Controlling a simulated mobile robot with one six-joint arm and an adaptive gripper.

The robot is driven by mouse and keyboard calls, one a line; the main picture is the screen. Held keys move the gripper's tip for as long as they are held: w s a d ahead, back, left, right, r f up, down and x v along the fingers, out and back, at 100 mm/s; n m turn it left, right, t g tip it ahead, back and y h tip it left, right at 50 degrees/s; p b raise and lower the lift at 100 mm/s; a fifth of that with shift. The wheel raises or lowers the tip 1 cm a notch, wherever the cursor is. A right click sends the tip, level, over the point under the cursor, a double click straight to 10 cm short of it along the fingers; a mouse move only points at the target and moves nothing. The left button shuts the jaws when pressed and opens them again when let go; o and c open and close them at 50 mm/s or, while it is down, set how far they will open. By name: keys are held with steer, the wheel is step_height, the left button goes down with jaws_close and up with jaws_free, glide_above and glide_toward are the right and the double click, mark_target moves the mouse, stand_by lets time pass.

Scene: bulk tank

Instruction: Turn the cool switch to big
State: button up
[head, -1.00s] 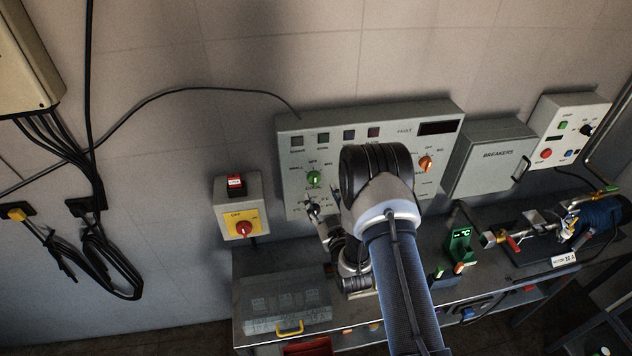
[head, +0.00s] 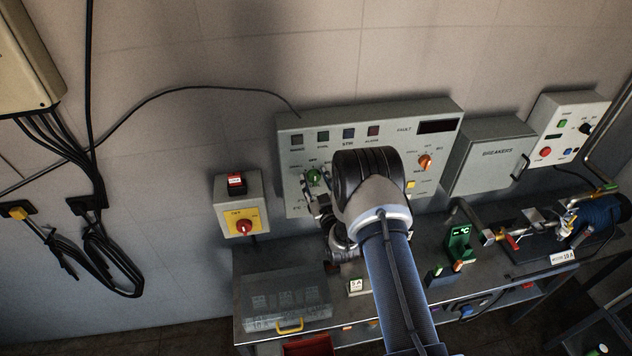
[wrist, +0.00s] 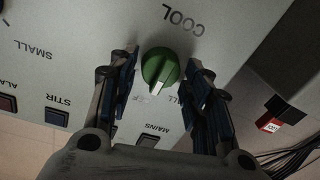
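The cool switch is a green knob (head: 313,177) on the grey control panel (head: 385,125). In the wrist view, which looks upside down, the green knob (wrist: 160,69) sits beside the word COOL. Its white mark points toward the picture's bottom, near the partly hidden OFF label. My gripper (wrist: 160,78) is open, with one finger on each side of the knob. I cannot tell whether the fingers touch it. A label right of the knob is mostly hidden by a finger, and BIG is not readable there. In the head view my gripper (head: 314,190) is at the knob, partly hidden by my arm.
An orange knob (head: 425,162) is farther right on the panel. The breaker box (head: 490,158) is at right. A clear case (head: 287,303) and a 5 A block (head: 356,287) are on the bench.

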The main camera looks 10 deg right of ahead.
steer(key=c, duration=0.7)
steer(key=shift+c, duration=0.2)
steer(key=shift+f+m+b, duration=0.1)
steer(key=shift+m+b, duration=0.3)
steer(key=shift+b, duration=0.35)
steer(key=shift+f+m+b, duration=0.1)
steer(key=shift+m+b, duration=0.5)
steer(key=shift+b, duration=0.4)
steer(key=m+b, duration=0.3)
steer(key=b, duration=0.2)
steer(key=shift+d+m, duration=0.1)
steer(key=shift+m, duration=0.2)
steer(key=m+b, duration=0.3)
steer(key=b, duration=0.1)
steer(key=shift+m+t, duration=0.3)
steer(key=shift+m+b, duration=0.5)
steer(key=shift+b, duration=0.25)
